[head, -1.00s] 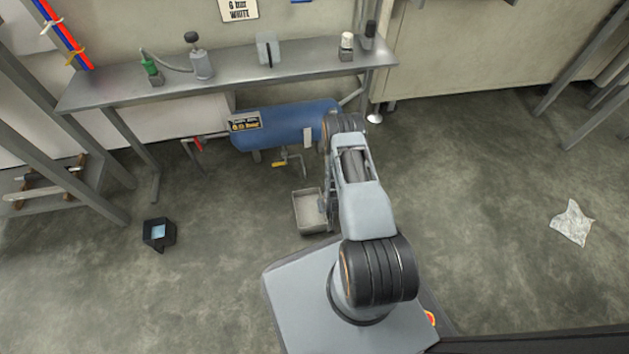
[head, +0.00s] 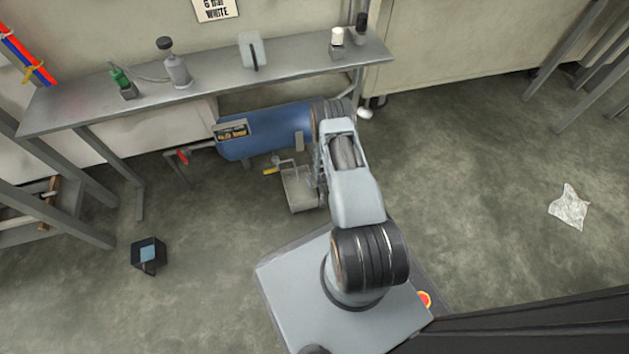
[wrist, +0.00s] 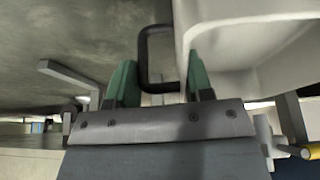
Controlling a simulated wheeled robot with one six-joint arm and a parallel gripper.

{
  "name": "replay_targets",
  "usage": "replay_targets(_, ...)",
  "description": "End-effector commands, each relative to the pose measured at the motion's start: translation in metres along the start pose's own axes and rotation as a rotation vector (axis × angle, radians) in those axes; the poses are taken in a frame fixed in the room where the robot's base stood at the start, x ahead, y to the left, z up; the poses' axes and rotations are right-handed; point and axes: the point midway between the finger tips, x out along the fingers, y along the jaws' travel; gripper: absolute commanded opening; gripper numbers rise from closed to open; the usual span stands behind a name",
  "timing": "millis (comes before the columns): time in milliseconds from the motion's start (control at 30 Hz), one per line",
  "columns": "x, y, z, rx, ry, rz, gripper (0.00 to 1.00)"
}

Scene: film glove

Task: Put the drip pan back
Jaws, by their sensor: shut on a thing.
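The drip pan (head: 302,191) is a light grey open tray below the blue tank (head: 262,134), just left of my arm in the head view. In the wrist view the pan's pale wall (wrist: 240,30) fills the upper right, with a dark loop handle (wrist: 145,55) on its side. My gripper (wrist: 160,84) has green fingertips on either side of the handle and is shut on it. In the head view my arm hides the gripper. A yellow-handled drain valve (head: 272,170) hangs under the tank, beside the pan's far edge. I cannot tell whether the pan touches the floor.
A steel bench (head: 210,80) stands over the tank with bottles on it. A red-handled valve (head: 183,157) is left of the tank. A black bin (head: 148,255) stands on the floor at left, and a crumpled sheet (head: 569,207) lies at right. The floor between is clear.

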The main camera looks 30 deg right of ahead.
Motion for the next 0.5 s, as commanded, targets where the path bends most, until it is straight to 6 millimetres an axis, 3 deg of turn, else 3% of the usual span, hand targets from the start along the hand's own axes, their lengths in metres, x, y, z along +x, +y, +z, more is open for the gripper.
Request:
replay_targets(33, 0.0115, 0.0005, 0.0063, 0.002, -0.003, 0.0, 0.09)
replay_targets(100, 0.0157, -0.0002, 0.0076, 0.001, -0.002, 0.0, 0.09)
replay_targets(500, 0.0165, -0.0029, 0.0072, -0.004, 0.0, -0.002, 0.09)
